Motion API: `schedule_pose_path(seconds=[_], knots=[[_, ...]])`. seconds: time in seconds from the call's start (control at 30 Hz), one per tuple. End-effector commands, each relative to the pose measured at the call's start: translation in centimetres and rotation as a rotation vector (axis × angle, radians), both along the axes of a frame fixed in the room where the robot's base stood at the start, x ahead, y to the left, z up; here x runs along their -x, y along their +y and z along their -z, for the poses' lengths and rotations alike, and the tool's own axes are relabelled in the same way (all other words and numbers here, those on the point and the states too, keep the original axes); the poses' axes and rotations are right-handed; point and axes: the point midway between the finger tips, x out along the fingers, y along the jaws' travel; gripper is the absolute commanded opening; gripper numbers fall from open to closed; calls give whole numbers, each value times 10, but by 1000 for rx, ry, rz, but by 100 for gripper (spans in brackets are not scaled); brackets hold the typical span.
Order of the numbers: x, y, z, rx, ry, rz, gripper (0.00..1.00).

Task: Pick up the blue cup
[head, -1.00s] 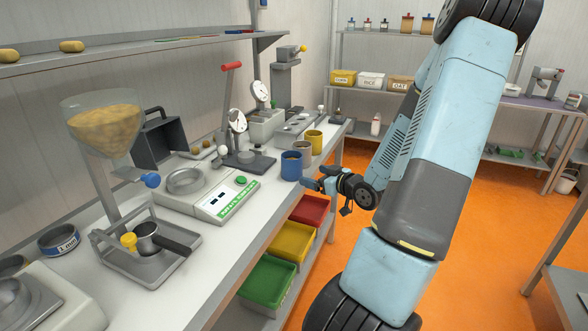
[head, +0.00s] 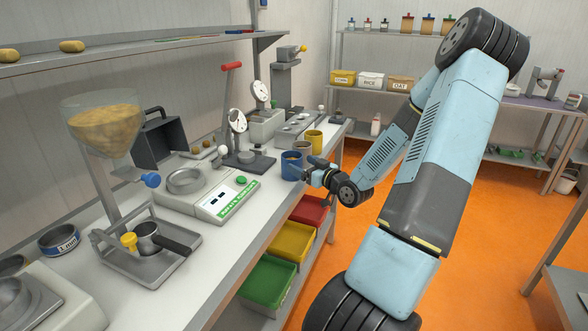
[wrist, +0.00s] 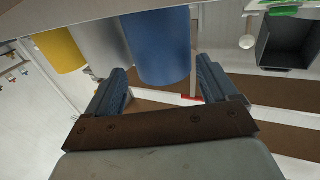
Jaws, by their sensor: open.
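The blue cup (head: 291,168) stands upright on the white bench near its front edge, with grainy tan contents at its top. My gripper (head: 307,172) is at the cup's right side in the head view. In the wrist view the blue cup (wrist: 160,50) is large, close ahead and partly between the open fingers (wrist: 160,85). The left finger has a gap to the cup; the right finger is close to its side. Whether either finger touches it I cannot tell.
A grey cup (head: 303,149) and a yellow cup (head: 315,141) stand just behind the blue cup. A dial gauge stand (head: 250,162) and a scale (head: 215,200) are to its left. Red, yellow and green bins (head: 268,279) sit below the bench edge.

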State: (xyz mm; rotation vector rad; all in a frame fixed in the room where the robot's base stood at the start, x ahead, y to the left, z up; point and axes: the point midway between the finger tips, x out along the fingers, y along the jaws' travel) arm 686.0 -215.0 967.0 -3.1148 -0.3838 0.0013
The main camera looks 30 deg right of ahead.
Motion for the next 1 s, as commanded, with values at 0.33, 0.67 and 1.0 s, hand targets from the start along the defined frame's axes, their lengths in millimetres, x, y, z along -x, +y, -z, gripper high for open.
schedule_pose_path(seconds=[0.33,0.67,1.0], knots=[[-27,10,2,-1,-1,-1,86],[-51,16,2,0,0,1,86],[-50,15,2,0,0,1,64]])
